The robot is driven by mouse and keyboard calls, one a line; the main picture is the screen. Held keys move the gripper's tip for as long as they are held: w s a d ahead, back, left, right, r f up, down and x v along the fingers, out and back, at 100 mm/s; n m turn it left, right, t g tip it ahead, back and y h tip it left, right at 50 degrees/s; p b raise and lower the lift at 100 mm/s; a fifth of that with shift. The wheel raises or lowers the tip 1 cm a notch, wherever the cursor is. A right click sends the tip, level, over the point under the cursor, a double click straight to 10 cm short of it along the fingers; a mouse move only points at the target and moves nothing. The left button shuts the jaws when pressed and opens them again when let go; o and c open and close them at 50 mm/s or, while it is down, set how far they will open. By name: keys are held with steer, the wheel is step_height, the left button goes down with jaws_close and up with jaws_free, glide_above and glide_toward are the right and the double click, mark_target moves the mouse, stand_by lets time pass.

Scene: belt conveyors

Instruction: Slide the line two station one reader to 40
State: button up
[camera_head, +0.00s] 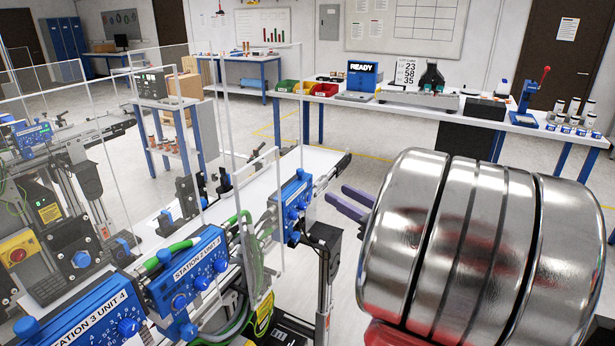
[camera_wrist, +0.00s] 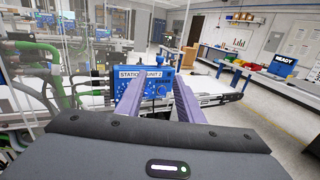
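My gripper (camera_head: 340,196) has two purple fingers, held apart with nothing between them. In the wrist view my gripper (camera_wrist: 158,84) faces a blue station panel (camera_wrist: 151,90) with knobs, which stands beyond the fingertips. Its label reads STATION, a digit hidden or unclear, then UNIT 2; the left finger covers part of it. In the head view a blue panel (camera_head: 293,203) stands left of my fingers, apart from them, its label too small to read. Nearer panels read STATION 2 (camera_head: 190,271) and STATION 3 UNIT 4 (camera_head: 92,318). I cannot make out a reader slide or the number 40.
Clear guard panes (camera_head: 228,125) stand among the conveyors. A white belt (camera_head: 318,160) runs behind the near panels. Another conveyor line with a blue panel (camera_head: 32,135) is at far left. A workbench (camera_head: 400,106) with a READY display (camera_head: 362,72) stands behind; the floor before it is free.

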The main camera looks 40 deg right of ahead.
mark_target(302, 173)
steer(key=w, duration=1.3)
steer(key=shift+w+d, duration=0.3)
steer(key=shift+c, duration=0.6)
jaws_close()
steer(key=shift+r, duration=0.1)
